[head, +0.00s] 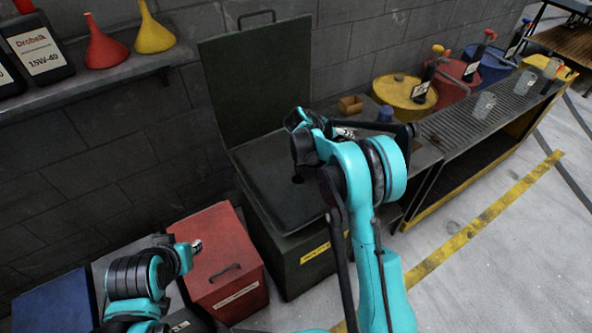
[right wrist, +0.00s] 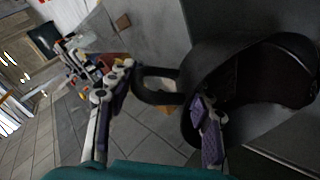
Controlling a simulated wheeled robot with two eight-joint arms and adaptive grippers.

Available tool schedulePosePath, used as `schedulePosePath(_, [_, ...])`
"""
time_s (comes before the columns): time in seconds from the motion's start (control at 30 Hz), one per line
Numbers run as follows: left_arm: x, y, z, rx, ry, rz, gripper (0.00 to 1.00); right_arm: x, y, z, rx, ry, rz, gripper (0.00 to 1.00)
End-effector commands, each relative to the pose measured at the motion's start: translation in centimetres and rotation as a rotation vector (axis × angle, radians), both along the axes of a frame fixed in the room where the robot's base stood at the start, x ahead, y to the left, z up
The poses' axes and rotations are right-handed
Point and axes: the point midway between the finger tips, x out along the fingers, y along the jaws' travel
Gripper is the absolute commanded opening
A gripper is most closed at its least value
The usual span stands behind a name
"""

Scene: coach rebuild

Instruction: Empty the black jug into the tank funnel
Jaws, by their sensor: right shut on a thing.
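The black jug (right wrist: 235,75) fills the right of the right wrist view, its dark open mouth facing the camera side. It appears tilted in that view. My right gripper (right wrist: 160,106) is shut on its loop handle (right wrist: 152,84), with a finger on either side. In the head view my right gripper (head: 345,132) is mostly hidden behind my teal wrist, and I cannot make out the jug there. My left gripper (head: 195,245) is at the lower left over a red box; its jaws are too hidden to read. I cannot pick out the tank funnel for certain.
A dark green bin (head: 320,268) with its lid (head: 256,78) raised stands behind my right arm. Red (head: 104,48) and yellow (head: 153,34) funnels sit on the wall shelf. Several drums line the grated bench (head: 462,125). A red box (head: 228,262) stands lower left. Floor is clear at right.

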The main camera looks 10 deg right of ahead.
Motion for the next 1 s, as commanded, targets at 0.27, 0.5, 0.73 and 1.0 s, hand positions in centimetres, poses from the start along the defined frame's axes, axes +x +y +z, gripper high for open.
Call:
schedulePosePath(0.27, [0.0,0.0,0.0,0.000,0.000,0.000,0.30,-0.5,0.2,0.3,-0.021,-0.005,0.000,0.00])
schedulePosePath(0.5, [0.0,0.0,-0.1,0.000,0.000,0.000,0.30,-1.0,0.2,0.5,-0.039,-0.011,0.000,0.00])
schedulePosePath(0.73, [0.0,0.0,-0.1,0.000,0.000,0.000,0.30,-1.1,0.3,0.8,-0.062,-0.018,-0.001,0.00])
schedulePosePath(1.0, [0.0,0.0,-0.2,0.000,0.000,0.000,0.30,-1.4,0.3,1.1,-0.092,-0.024,-0.002,0.00])
